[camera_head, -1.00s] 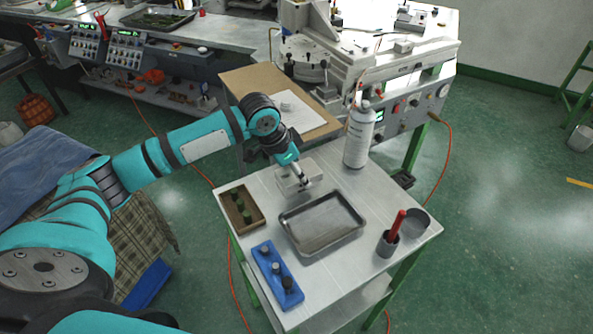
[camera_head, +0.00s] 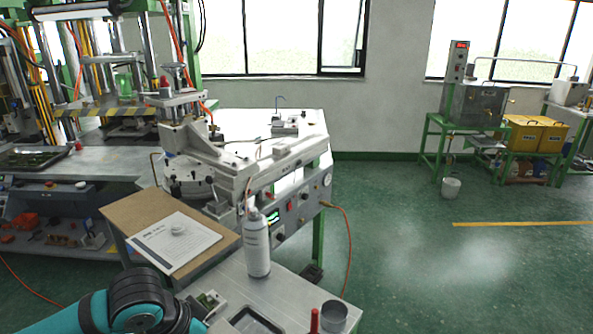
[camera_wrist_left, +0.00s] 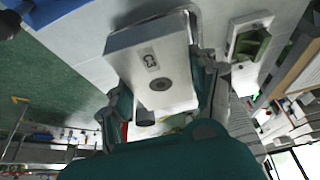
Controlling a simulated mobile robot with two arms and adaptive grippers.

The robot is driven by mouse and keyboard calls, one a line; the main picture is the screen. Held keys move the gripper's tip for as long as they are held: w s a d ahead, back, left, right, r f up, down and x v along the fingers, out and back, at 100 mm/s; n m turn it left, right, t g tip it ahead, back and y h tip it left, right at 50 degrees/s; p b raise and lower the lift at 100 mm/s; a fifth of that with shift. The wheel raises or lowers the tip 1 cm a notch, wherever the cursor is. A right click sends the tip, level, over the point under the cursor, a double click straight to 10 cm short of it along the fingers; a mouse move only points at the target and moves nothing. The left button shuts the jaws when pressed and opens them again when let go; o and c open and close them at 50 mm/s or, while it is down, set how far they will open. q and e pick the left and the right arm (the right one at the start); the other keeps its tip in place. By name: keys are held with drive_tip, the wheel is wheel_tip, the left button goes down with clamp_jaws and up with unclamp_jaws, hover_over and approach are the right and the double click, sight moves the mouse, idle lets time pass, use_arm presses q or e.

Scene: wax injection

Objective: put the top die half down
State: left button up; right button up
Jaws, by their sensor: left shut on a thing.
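The top die half (camera_wrist_left: 150,58), a pale metal block with a small dark marking and a round hole, is between the fingers of my left gripper (camera_wrist_left: 157,88) in the left wrist view. The gripper is shut on it. The other die half (camera_wrist_left: 248,44) lies apart on the table, with a green piece in its cavity. It also shows in the head view (camera_head: 208,302), just right of my left arm. The held half and my left fingers are not visible in the head view. My right gripper is in neither view.
A spray can (camera_head: 257,245) stands on the metal table (camera_head: 285,288). A metal tray (camera_head: 250,321), a grey cup (camera_head: 334,315) and a red-handled tool (camera_head: 314,321) are near the bottom edge. Behind are a brown board with a paper (camera_head: 172,240) and the white injection machine (camera_head: 245,160).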

sight(220, 329)
use_arm(q)
wheel_tip(220, 329, up, 7)
drive_tip(key=p, duration=0.5)
drive_tip(key=shift+f, duration=0.1)
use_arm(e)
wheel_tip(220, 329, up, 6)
use_arm(q)
drive_tip(key=shift+w+d+f+n+b, duration=0.1)
drive_tip(key=shift+f+n+b, duration=0.3)
drive_tip(key=shift+f+b, duration=0.15)
drive_tip(key=shift+w+f+n+b, duration=0.1)
drive_tip(key=shift+w+n+b, duration=0.05)
drive_tip(key=shift+n+b, duration=0.3)
drive_tip(key=n+b, duration=0.1)
drive_tip(key=n+y+b, duration=0.1)
drive_tip(key=w+f+n+b, duration=0.1)
drive_tip(key=shift+w+d+f+n+t+y, duration=0.1)
drive_tip(key=shift+d+n+t+y, duration=0.15)
drive_tip(key=shift+t+y, duration=0.15)
drive_tip(key=shift+w+n+y+b, duration=0.15)
drive_tip(key=shift+n+y+b, duration=0.15)
drive_tip(key=shift+n+b, duration=0.4)
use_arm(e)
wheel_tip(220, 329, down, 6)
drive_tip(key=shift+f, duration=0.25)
